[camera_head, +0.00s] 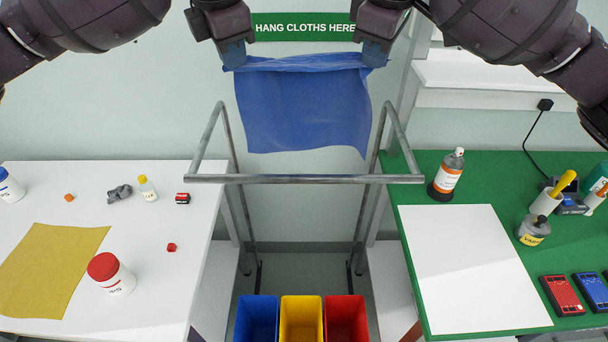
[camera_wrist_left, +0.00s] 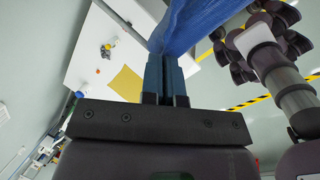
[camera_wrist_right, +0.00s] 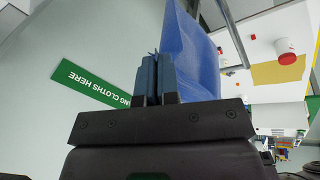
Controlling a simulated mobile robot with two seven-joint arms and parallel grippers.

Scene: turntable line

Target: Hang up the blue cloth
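The blue cloth (camera_head: 303,105) hangs spread between my two grippers, above and behind the metal rail (camera_head: 300,179) in the head view. My left gripper (camera_head: 234,62) is shut on its upper left corner. My right gripper (camera_head: 375,58) is shut on its upper right corner. The cloth also shows at the fingertips in the left wrist view (camera_wrist_left: 185,28) and in the right wrist view (camera_wrist_right: 192,50). The rail's front bar is empty. A green sign (camera_head: 305,27) reading "HANG CLOTHS HERE" is on the wall behind.
Blue (camera_head: 257,318), yellow (camera_head: 301,318) and red (camera_head: 346,318) bins stand below the rail. The left white table (camera_head: 150,240) holds a yellow cloth (camera_head: 50,268) and a red-lidded jar (camera_head: 110,274). The right green table (camera_head: 400,190) holds a spray bottle (camera_head: 446,175) and a white sheet (camera_head: 470,265).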

